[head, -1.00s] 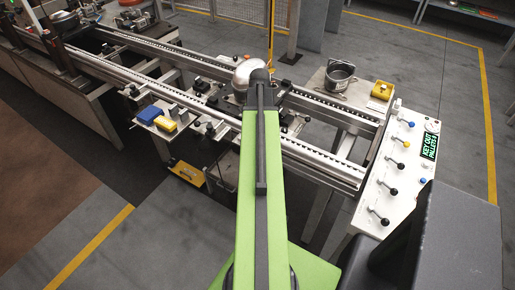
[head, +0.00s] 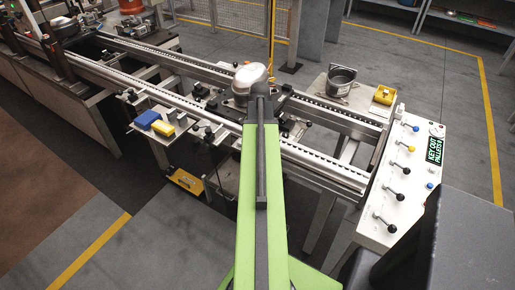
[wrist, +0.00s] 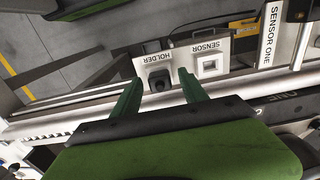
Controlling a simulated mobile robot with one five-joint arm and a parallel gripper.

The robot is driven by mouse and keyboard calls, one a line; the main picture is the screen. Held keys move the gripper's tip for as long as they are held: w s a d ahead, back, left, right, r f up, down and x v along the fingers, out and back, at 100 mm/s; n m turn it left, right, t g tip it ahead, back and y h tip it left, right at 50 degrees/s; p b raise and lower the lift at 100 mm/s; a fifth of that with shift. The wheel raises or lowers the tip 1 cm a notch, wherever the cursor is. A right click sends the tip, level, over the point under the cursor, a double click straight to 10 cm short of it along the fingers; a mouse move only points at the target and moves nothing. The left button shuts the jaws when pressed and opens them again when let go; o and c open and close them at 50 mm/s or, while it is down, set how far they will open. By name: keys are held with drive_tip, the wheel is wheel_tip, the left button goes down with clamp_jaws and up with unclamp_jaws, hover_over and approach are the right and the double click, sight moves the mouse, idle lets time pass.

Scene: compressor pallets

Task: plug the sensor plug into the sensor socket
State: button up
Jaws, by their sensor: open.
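In the wrist view, a black block-shaped plug (wrist: 160,79) sits on a white plate marked HOLDER (wrist: 150,61). Beside it on the right, a white plate marked SENSOR carries a pale square sensor socket (wrist: 209,66) with an empty-looking face. My gripper (wrist: 159,76) has two green fingers, spread apart, one on each side of the plug in the picture. I cannot tell how far the fingertips are above the plug. In the head view my green arm reaches over the rails and hides the gripper, plug and socket.
A white SENSOR ONE label (wrist: 271,35) stands right of the socket. In the head view, a conveyor rail (head: 320,172) runs beneath my arm. A lever panel (head: 393,205) stands right, a metal pot (head: 341,80) behind, and blue (head: 147,119) and yellow (head: 163,128) blocks left.

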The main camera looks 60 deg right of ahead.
idle(0.3)
clamp_jaws()
idle(1.2)
drive_tip(key=shift+r, duration=0.1)
drive_tip(key=shift+r+p, duration=2.95)
drive_tip(key=shift+p, duration=0.1)
